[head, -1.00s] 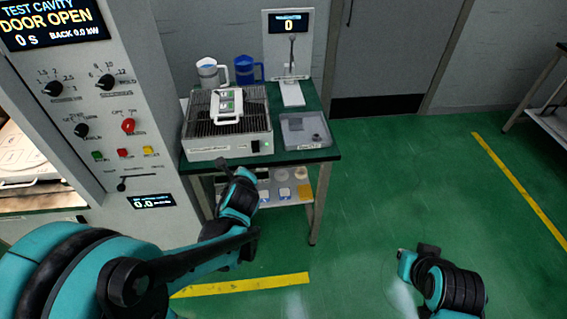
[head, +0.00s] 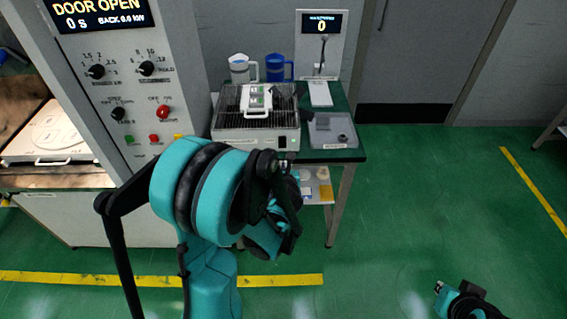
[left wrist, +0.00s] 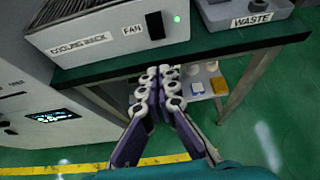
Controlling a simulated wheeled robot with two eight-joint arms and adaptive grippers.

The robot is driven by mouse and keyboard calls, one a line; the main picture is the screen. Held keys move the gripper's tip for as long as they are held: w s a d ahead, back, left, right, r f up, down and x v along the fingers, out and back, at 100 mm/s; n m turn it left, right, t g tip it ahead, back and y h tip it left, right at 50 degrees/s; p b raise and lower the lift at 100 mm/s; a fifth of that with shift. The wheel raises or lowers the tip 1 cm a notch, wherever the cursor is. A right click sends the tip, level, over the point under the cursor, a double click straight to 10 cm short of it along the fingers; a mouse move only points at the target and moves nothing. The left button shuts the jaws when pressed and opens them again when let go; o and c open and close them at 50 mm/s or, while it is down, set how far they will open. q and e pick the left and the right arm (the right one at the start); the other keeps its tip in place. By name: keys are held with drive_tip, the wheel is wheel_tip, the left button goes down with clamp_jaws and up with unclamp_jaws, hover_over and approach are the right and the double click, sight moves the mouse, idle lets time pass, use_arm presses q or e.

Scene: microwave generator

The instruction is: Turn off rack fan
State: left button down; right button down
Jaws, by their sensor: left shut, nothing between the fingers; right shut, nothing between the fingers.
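The cooling rack (head: 245,134) is a light box with a dark grille top on the green table. Its front face shows in the left wrist view (left wrist: 88,40), labelled "COOLING RACK" and "FAN". The black fan switch (left wrist: 155,26) sits right of the FAN label, with a lit green lamp (left wrist: 177,18) beside it. My left gripper (left wrist: 168,72) is shut and empty. In the left wrist view its fingertips appear below the switch and the table's front edge, apart from the switch.
A grey waste tray (head: 331,131) stands right of the rack. A white handled piece (head: 257,101) lies on the grille. White (head: 239,69) and blue (head: 275,68) mugs stand behind. A control cabinet (head: 131,100) is at left. A lower shelf holds small items.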

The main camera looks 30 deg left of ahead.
sight(282, 142)
use_arm(q)
drive_tip(key=b+x, duration=0.1)
drive_tip(key=x, duration=0.3)
drive_tip(key=b+x, duration=0.1)
drive_tip(key=x, duration=0.3)
drive_tip(key=r+b+x, duration=0.1)
drive_tip(key=x, duration=0.3)
drive_tip(key=shift+w+a, duration=0.2)
drive_tip(key=shift+w, duration=0.05)
